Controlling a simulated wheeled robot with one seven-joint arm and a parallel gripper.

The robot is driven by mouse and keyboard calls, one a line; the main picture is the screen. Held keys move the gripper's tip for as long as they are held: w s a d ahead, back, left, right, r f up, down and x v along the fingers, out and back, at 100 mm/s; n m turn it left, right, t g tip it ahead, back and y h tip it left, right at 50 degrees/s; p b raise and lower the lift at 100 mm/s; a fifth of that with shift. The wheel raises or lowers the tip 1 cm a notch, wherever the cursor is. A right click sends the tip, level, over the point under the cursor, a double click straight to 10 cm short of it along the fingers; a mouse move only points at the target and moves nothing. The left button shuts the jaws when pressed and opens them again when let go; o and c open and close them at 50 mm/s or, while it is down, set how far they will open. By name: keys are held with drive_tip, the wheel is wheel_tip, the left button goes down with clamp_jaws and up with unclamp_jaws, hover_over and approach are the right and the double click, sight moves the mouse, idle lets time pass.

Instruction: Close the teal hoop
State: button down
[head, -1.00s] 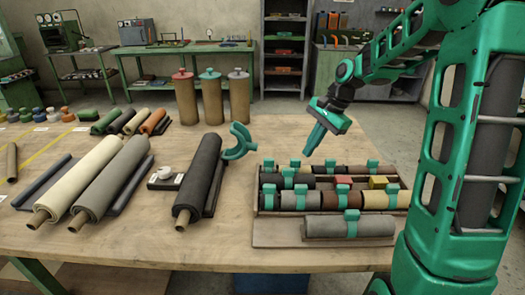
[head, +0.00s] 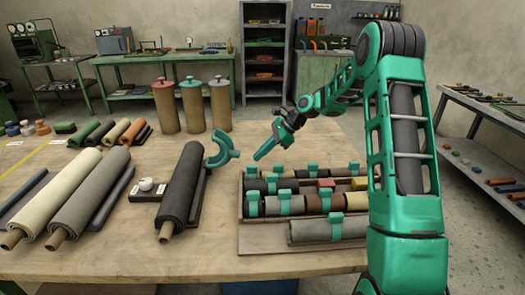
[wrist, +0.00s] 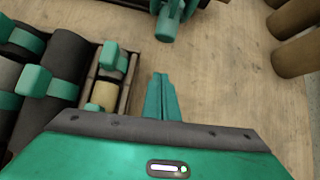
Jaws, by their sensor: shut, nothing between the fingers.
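The teal hoop (head: 221,151) is an open C shape, raised above the table beside the dark grey roll (head: 185,190), its gap facing up and right. My gripper (head: 257,157) is shut and empty, slanting down and left, to the right of the hoop and apart from it. In the wrist view, the shut fingers (wrist: 160,78) point toward a teal part at the top edge (wrist: 166,22), which looks like the hoop, cut off by the frame.
A wooden tray (head: 262,243) of short rolls with teal clips lies below and right of my gripper. Upright brown rolls (head: 193,105) with coloured caps stand behind the hoop. Cream and grey rolls (head: 62,195) lie at left. The table front is clear.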

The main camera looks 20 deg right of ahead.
drive_tip(key=x, duration=0.5)
drive_tip(key=shift+a, duration=0.15)
drive_tip(key=shift+a+r, duration=0.25)
drive_tip(key=shift+r, duration=0.2)
drive_tip(key=shift+a+r, duration=0.3)
drive_tip(key=shift+r, duration=0.2)
drive_tip(key=shift+w+a+r, duration=0.1)
drive_tip(key=shift+a+r, duration=0.35)
drive_tip(key=shift+r, duration=0.25)
